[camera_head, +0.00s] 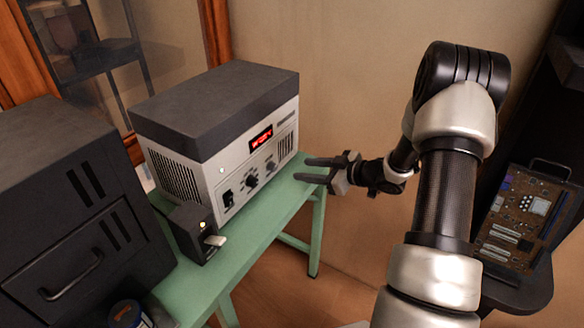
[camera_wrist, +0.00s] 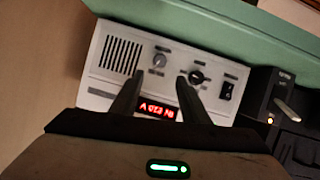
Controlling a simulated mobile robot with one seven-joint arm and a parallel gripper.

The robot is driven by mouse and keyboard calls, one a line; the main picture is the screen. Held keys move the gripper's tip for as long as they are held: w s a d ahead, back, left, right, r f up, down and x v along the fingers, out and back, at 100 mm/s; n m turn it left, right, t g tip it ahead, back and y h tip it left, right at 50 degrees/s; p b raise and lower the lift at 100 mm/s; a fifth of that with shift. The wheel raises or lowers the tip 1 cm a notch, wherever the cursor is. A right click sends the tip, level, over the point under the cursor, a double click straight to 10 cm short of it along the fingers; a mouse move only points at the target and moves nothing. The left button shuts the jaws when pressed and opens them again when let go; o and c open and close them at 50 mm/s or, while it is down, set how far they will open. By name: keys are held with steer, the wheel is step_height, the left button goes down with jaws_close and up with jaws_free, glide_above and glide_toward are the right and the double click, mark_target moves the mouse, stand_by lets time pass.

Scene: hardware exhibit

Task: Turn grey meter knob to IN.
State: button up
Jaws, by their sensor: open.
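The grey meter knob (camera_head: 270,166) is on the light front panel of a boxy meter (camera_head: 215,100) with a dark lid. In the wrist view the panel looks upside down, and the grey knob (camera_wrist: 159,60) sits just beyond the gap between my fingertips. My gripper (camera_head: 303,169) is open and empty, in front of the panel and apart from it. Its two dark fingers also show in the wrist view (camera_wrist: 159,77). The knob's pointer and labels are too small to read.
A black knob (camera_wrist: 197,77) and a black switch (camera_wrist: 227,92) sit beside the grey knob. A red display (camera_head: 261,137) is lit. A small black box (camera_head: 193,232) stands on the green table (camera_head: 245,235), near a large dark cabinet (camera_head: 70,210). A circuit board (camera_head: 522,215) is at right.

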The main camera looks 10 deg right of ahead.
steer(key=v, duration=0.5)
steer(key=shift+s+d+r, duration=0.1)
steer(key=shift+s+d, duration=0.05)
